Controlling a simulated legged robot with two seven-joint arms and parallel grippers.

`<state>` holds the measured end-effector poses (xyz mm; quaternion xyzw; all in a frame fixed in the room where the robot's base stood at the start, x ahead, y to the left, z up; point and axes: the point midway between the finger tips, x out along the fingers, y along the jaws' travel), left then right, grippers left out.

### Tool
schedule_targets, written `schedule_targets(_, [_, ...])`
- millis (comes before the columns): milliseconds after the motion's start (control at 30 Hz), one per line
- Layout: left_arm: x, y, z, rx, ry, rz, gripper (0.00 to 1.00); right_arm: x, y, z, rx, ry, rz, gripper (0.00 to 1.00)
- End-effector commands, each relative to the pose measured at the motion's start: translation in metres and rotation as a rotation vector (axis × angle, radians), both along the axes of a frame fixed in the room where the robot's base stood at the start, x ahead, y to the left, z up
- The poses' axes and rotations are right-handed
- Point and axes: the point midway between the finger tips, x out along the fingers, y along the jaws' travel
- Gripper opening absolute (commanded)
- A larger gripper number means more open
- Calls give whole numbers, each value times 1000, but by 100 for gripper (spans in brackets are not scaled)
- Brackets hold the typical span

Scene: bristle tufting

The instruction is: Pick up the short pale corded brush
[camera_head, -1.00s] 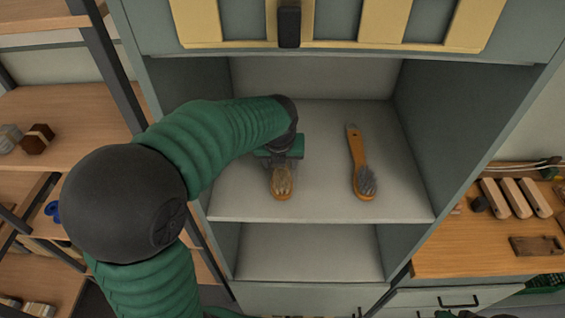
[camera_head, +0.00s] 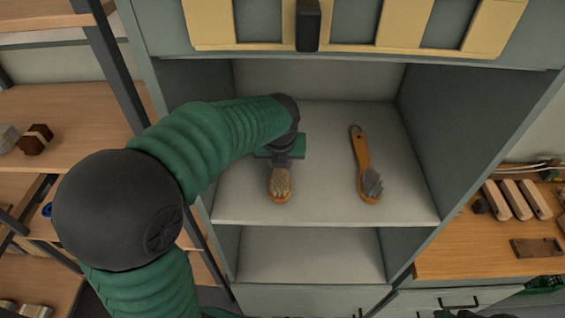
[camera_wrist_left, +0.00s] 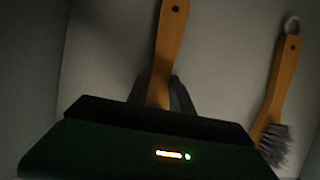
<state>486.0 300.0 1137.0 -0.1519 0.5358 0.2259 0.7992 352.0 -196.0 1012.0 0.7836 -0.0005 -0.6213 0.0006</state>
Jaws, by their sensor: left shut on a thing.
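The short pale corded brush (camera_head: 281,186) is at the left of the cabinet shelf in the head view, its pale bristles and orange wooden rim showing below my left gripper (camera_head: 281,166). The gripper hides part of it. In the left wrist view its orange handle (camera_wrist_left: 168,50) runs up from between the fingers of my left gripper (camera_wrist_left: 163,92), which is shut on it. I cannot tell whether the brush is clear of the shelf.
A second brush with grey bristles and an orange handle (camera_head: 362,152) lies to the right on the same shelf (camera_head: 325,205). It also shows in the left wrist view (camera_wrist_left: 281,75). Cabinet side walls (camera_head: 440,130) bound the shelf. A wooden workbench (camera_head: 450,255) stands at the right.

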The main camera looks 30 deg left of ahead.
Motion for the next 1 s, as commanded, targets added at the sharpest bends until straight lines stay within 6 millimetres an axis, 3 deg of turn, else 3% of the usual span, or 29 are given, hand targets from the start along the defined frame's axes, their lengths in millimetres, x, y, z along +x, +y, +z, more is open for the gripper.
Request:
schedule_targets(233, [1,-1,34,2,-6,-2,0,0,0,1,0,0,0,36])
schedule_targets(700, [-45,-122,41,1,-3,-7,0,0,0,-20,0,0,0,36])
schedule_targets(833, [-53,-142,44,1,-3,-4,0,0,0,-22,0,0,0,36])
schedule_targets(1000, [-56,-150,45,1,-2,-1,0,0,0,-22,0,0,0,36])
